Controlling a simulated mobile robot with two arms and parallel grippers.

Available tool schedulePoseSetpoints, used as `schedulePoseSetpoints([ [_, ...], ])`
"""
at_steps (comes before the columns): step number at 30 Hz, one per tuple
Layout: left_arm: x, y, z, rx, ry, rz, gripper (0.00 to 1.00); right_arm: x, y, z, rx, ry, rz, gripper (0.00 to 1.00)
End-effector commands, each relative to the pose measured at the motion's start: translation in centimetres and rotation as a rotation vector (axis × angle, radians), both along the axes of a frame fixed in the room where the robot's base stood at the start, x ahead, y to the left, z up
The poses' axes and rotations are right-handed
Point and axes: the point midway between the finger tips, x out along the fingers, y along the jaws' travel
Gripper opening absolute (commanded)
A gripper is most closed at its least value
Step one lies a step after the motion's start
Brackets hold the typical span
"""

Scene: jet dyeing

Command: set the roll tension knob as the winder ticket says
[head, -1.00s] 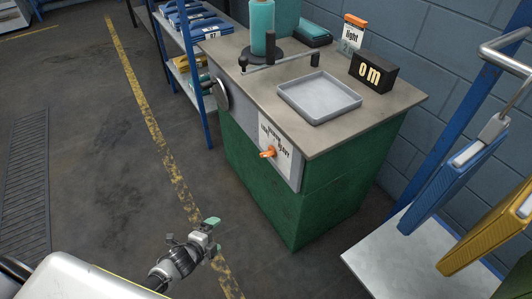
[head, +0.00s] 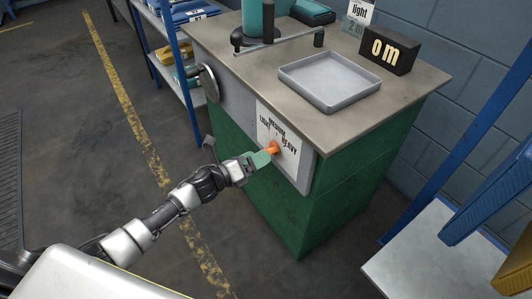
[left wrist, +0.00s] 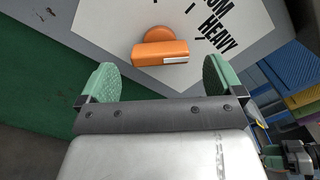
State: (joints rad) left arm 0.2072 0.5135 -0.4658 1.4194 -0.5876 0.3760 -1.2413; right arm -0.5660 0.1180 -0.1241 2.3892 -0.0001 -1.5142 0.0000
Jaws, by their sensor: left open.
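The orange roll tension knob (head: 272,148) sits on a white dial plate (head: 291,168) marked LIGHT, MEDIUM and HEAVY, on the front of the green winder cabinet. My left gripper (head: 261,159) is at the knob. In the left wrist view, its green fingers (left wrist: 160,80) are open, with the knob (left wrist: 160,52) ahead of and between them, clear of both. A pale strip shows on the knob; I cannot tell which word it points to. The winder ticket (head: 358,14) stands at the back of the top and reads "light", with "2 m" partly hidden below.
The cabinet top holds a grey tray (head: 330,79), a black "0 m" block (head: 390,52) and a teal roll. A crank disc (head: 208,83) sticks out left of the dial. A white table (head: 440,255) stands at right. Grey-black parts (left wrist: 288,157), perhaps my right arm, show at the wrist view's edge.

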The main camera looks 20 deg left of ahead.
Motion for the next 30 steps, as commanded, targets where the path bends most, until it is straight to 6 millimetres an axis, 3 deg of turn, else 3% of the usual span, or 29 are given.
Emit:
schedulePoseSetpoints([
  [7, 2.6, -2.0, 0.0, -0.001, 0.000, -0.001, 0.96, -0.4, -0.1, 1.1, 0.000, -0.006, -0.001, 0.43],
  [18, 3.0, -2.4, 0.0, -0.001, 0.002, 0.001, 0.96, -0.6, -0.1, 1.4, 0.000, -0.006, -0.001, 0.43],
  [28, 3.0, -2.3, -0.1, -0.001, 0.002, 0.001, 0.47, -0.6, -0.1, 1.4, 0.000, -0.006, -0.001, 0.43],
  [30, 3.0, -2.3, -0.1, -0.001, 0.003, 0.001, 0.47, -0.6, -0.1, 1.4, 0.000, -0.006, -0.001, 0.43],
])
